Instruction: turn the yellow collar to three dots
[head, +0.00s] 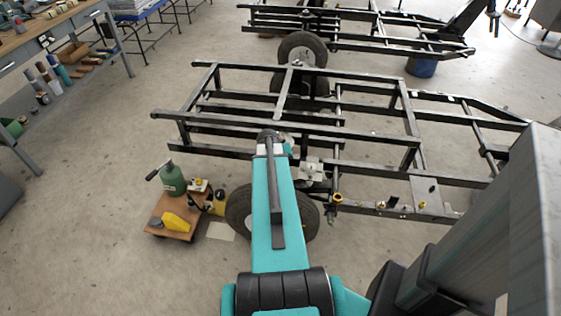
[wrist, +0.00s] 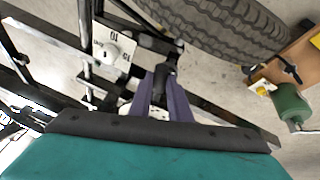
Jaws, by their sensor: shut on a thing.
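My gripper (wrist: 165,78) shows in the wrist view as two purple fingers. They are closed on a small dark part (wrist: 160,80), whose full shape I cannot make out. In the head view my arm hides the fingers. A small yellow ring-like piece (head: 337,198) sits on the near rail of the frame, right of my arm; I cannot tell for sure that it is the collar. In the wrist view no yellow collar shows clearly at the fingers. A pale plate with dark marks and a round knob (wrist: 113,50) lies left of the fingers; I cannot read any dots.
A tyre (wrist: 215,30) is close beyond my fingers, to the right. The dark trailer frame (head: 365,142) spreads behind and right of my arm. A wooden dolly (head: 157,222) with a green bottle (head: 172,180) stands at left. The floor left of it is clear.

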